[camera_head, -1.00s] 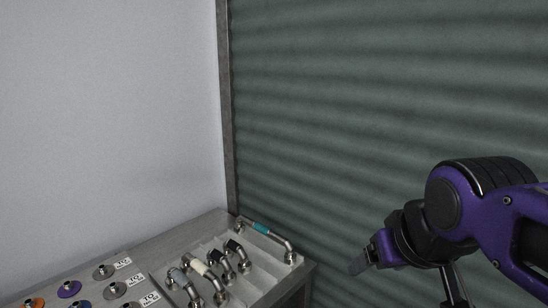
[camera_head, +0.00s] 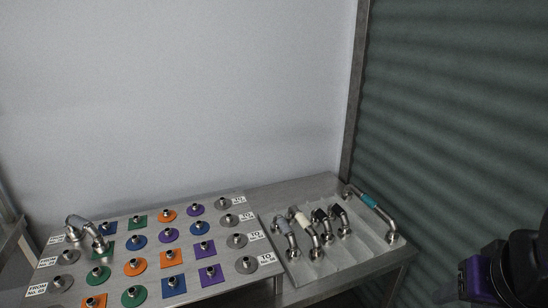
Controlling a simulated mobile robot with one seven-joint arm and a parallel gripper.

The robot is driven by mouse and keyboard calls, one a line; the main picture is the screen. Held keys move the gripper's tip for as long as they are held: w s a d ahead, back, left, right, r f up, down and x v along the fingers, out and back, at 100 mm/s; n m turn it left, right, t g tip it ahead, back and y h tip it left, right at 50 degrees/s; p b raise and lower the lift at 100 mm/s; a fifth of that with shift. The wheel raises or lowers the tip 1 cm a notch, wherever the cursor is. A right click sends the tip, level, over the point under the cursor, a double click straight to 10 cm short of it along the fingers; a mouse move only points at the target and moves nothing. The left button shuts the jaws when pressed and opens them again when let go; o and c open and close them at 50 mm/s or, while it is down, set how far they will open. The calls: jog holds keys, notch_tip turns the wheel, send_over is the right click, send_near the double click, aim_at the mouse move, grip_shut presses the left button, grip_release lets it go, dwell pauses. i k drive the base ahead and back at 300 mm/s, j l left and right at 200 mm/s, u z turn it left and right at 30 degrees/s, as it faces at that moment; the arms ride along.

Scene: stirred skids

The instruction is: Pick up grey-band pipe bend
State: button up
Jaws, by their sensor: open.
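A pipe bend with a grey band (camera_head: 284,227) lies at the left end of a row of bends in the grey tray (camera_head: 310,266). A cream-band bend (camera_head: 301,221) lies just right of it, then two black-band bends (camera_head: 321,218). A longer teal-band pipe (camera_head: 368,201) lies along the tray's right side. Another bend, greyish (camera_head: 82,226), stands on the port board at the left. My gripper (camera_head: 472,283) is at the lower right edge, partly cut off, open and well apart from the tray. Its fingertips are hard to make out.
The port board (camera_head: 222,287) carries several round and square coloured ports and FROM and TO labels. It stands left of the tray on a metal bench. A pale wall rises behind, with a green corrugated shutter at the right.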

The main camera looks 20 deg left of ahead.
aim_at(76, 225)
jog(key=u, duration=2.3)
jog(key=i+j+z, duration=0.15)
jog(key=j, duration=0.15)
jog(key=i+j+z, duration=0.15)
jog(key=j, duration=0.15)
jog(key=i+j+z, duration=0.15)
jog(key=j, duration=0.15)
jog(key=i+j+z, duration=0.15)
jog(key=j, duration=0.2)
jog(key=j+z, duration=0.15)
jog(key=j, duration=0.15)
jog(key=l+z, duration=0.25)
jog(key=j, duration=0.35)
jog(key=i+j, duration=0.15)
jog(key=j, duration=0.2)
